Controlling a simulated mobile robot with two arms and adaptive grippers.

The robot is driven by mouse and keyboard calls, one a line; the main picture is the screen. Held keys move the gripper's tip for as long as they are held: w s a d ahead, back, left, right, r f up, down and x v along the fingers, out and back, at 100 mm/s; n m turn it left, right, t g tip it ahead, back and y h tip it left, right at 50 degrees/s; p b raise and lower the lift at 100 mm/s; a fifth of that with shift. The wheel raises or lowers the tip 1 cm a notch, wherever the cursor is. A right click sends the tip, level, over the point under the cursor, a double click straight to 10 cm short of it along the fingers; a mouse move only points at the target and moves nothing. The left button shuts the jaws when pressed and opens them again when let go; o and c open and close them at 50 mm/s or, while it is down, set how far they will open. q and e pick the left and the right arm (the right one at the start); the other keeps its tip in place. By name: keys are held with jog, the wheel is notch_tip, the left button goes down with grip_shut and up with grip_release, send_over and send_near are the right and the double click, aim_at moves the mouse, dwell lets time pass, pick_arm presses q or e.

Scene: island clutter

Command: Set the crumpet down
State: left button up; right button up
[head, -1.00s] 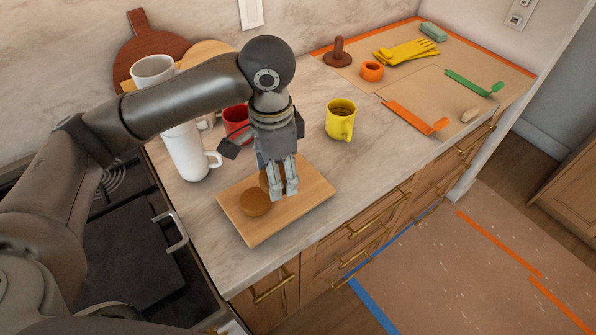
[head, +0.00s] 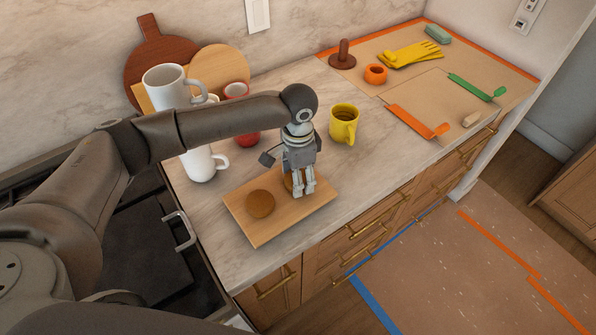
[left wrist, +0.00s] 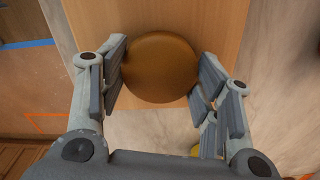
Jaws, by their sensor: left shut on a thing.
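A wooden board (head: 253,234) lies on the counter near its front edge. One round brown crumpet (head: 260,204) lies flat on the left part of the board. My left gripper (head: 303,190) is over the board's right part, pointing down. It is shut on a second crumpet (left wrist: 160,67), whose sides are between the finger pads in the left wrist view. In the head view the fingers mostly hide this held crumpet (head: 288,181). I cannot tell whether it touches the board. My right gripper is not in view.
A yellow mug (head: 344,126) stands behind the board to the right. A white mug (head: 200,164) and a red mug (head: 247,138) stand behind to the left. Round boards lean on the wall. Tools and yellow gloves (head: 410,54) lie at the far right. Counter right of the board is clear.

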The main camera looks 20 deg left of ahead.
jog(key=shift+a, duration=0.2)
pick_arm(q)
jog(key=shift+f, duration=0.1)
jog(key=o, duration=1)
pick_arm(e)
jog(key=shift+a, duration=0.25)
pick_arm(q)
jog(key=shift+r, duration=0.4)
notch_tip(320, 180, up, 12)
jog(key=b, duration=0.3)
jog(key=shift+f, duration=0.25)
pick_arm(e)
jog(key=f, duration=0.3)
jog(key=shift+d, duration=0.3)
pick_arm(q)
jog(key=shift+d+f, duration=0.1)
jog(key=shift+d, duration=0.05)
